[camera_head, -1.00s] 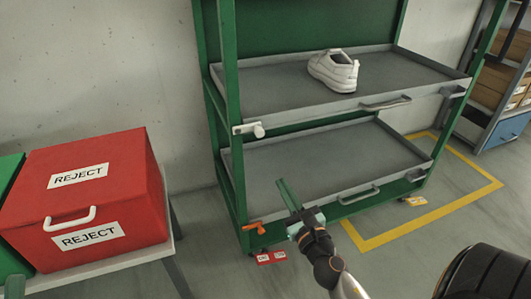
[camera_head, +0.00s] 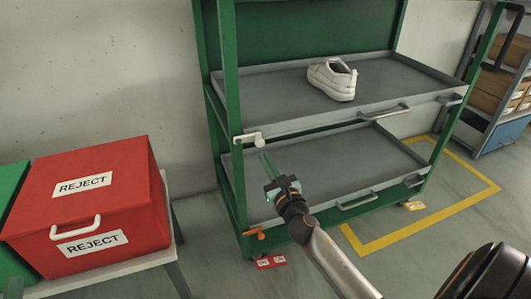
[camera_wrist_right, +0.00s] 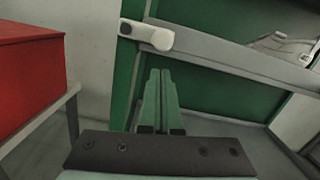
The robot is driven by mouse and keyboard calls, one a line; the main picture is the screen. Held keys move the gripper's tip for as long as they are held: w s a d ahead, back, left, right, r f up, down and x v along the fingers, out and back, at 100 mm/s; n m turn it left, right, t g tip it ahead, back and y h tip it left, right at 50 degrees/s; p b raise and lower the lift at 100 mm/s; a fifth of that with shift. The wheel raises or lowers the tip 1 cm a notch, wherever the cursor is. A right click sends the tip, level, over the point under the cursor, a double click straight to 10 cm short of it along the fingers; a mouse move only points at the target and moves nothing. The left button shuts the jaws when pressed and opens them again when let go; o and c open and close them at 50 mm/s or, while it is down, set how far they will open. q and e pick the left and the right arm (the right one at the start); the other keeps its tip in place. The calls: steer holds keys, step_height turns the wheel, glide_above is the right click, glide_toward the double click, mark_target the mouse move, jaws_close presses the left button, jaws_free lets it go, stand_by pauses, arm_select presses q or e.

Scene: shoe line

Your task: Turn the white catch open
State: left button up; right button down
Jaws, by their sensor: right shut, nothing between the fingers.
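The white catch (camera_head: 249,139) is on the green front post of the rack, at the left end of the upper tray. In the right wrist view the catch (camera_wrist_right: 147,35) is above and ahead of my fingers. My right gripper (camera_head: 265,160) is shut and empty, a little below the catch in the head view and apart from it in the wrist view. Its green fingers (camera_wrist_right: 158,98) lie together and point up toward the catch. My left gripper is not in view.
The upper tray (camera_head: 285,87) holds a white shoe (camera_head: 333,79). The lower tray (camera_head: 330,165) is empty, with an orange catch (camera_head: 254,232) low on the same post. A red REJECT box (camera_head: 85,205) stands on a table at left.

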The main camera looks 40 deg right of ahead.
steer(key=shift+w+a+r, duration=0.1)
steer(key=shift+r, duration=0.7)
steer(key=shift+r+n+p, duration=0.15)
steer(key=shift+n+p, duration=0.25)
steer(key=shift+p, duration=0.15)
